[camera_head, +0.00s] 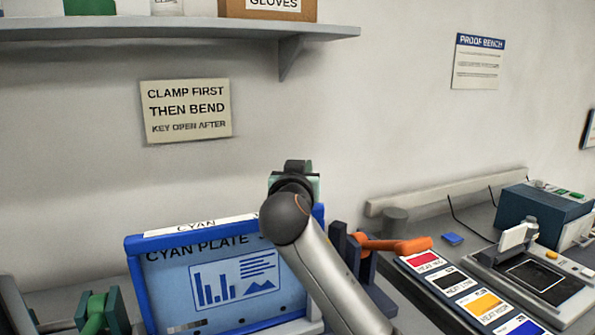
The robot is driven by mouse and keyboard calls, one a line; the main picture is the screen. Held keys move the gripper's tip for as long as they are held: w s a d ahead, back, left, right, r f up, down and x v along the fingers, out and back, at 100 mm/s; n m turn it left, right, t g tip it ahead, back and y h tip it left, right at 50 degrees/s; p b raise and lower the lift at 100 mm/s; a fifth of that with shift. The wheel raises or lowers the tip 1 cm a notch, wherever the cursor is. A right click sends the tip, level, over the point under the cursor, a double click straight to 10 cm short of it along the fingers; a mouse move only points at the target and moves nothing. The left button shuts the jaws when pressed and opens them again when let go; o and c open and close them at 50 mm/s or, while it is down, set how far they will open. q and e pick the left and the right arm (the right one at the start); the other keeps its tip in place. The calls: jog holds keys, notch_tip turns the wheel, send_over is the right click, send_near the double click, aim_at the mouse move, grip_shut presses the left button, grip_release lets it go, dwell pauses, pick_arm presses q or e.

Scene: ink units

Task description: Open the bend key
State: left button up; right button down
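A blue-framed panel marked CYAN PLATE (240,285) stands at the lower middle. I see no label naming the bend key, so I cannot tell which part it is. An orange lever (400,245) lies roughly level on a dark bracket right of the panel. My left gripper is out of view.
A wall note (188,111) reads CLAMP FIRST THEN BEND, KEY OPEN AFTER. A shelf (180,30) spans the upper left. A strip of colour cards (470,290), a dark-screened device (535,280) and a teal box (540,215) fill the right bench.

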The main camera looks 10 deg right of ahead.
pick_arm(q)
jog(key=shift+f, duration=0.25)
pick_arm(e)
jog(key=shift+d+m+g+h, duration=0.2)
jog(key=shift+m+g+h, duration=0.3)
jog(key=shift+m+h, duration=0.45)
jog(key=shift+s+h, duration=0.1)
jog(key=shift+h, duration=0.25)
jog(key=c, duration=0.8)
grip_release()
jog(key=shift+o, duration=0.2)
pick_arm(q)
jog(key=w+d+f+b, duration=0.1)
jog(key=b, duration=0.1)
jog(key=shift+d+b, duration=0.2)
jog(key=shift+b, duration=0.15)
pick_arm(e)
jog(key=v, duration=1.2)
jog(key=shift+s, duration=0.25)
jog(key=shift+a+r, duration=0.1)
